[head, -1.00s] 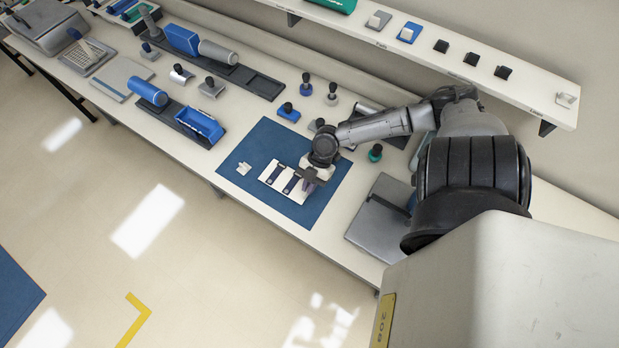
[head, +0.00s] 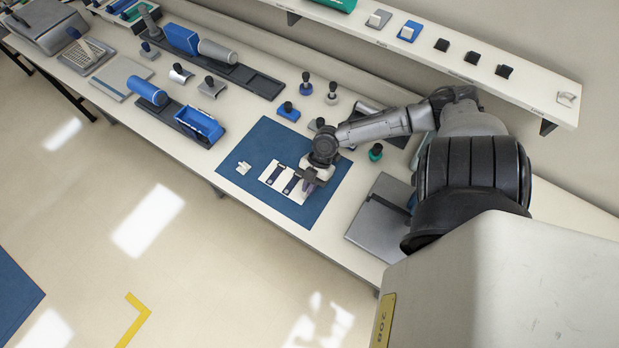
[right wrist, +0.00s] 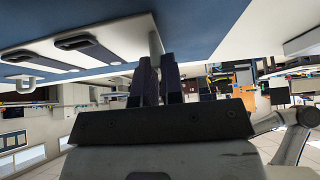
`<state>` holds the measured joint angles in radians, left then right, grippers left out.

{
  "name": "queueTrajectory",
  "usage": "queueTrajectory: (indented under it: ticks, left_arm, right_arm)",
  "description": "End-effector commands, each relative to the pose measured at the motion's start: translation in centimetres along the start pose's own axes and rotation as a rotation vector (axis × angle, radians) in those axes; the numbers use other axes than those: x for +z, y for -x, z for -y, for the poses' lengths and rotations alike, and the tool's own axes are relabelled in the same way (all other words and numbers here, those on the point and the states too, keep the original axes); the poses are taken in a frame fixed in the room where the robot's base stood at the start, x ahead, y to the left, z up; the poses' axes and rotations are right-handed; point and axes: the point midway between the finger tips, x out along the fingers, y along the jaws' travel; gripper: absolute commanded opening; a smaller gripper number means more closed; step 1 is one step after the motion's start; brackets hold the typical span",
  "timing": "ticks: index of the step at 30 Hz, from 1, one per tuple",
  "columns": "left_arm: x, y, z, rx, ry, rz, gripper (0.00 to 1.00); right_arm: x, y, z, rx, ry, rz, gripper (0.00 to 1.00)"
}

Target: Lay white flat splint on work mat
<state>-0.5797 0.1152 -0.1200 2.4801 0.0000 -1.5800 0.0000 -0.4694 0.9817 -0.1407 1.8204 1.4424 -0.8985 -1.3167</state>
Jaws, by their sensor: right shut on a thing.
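A white flat splint (head: 269,176) with dark straps is on the blue work mat (head: 250,144), at or just above its surface; I cannot tell whether it lies fully flat. My right gripper (head: 308,186) is at the splint's right end, low over the mat. In the right wrist view its fingers (right wrist: 159,62) are shut on a pale upright piece, apparently the splint's end. My left gripper is not in view.
A small white clip-like piece (head: 244,168) is on the mat left of the splint. A grey flat case (head: 381,216) is to the right. Black-knobbed tools (head: 332,93) stand behind the mat. A blue tray (head: 199,125) is at left. The mat's front part is clear.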

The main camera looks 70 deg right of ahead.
Motion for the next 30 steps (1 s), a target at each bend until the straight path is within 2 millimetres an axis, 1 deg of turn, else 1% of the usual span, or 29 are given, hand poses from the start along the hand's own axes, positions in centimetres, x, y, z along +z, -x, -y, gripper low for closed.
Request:
queueTrajectory:
  ticks: [1,2,3,11,16,21,30]
  left_arm:
    - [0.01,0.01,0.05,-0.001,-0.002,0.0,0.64]
    - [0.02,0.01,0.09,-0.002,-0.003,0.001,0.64]
    - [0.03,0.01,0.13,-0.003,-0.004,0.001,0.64]
    - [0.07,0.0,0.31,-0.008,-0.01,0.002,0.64]
    - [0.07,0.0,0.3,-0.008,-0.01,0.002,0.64]
    - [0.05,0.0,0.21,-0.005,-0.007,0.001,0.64]
    - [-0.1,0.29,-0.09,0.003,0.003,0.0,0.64]
  right_arm:
    - [-0.01,0.01,0.0,0.0,0.0,0.0,0.0]
    - [-0.01,0.01,0.0,0.0,0.0,0.0,0.09]
    - [0.0,0.01,0.0,0.0,0.0,0.0,0.13]
    - [0.0,0.01,0.0,0.0,0.0,0.0,0.38]
    - [0.01,0.0,0.02,0.0,-0.001,0.0,0.39]
    - [0.01,0.0,0.02,0.0,-0.001,0.0,0.55]
    - [-0.05,0.33,0.01,0.0,0.0,0.001,0.55]
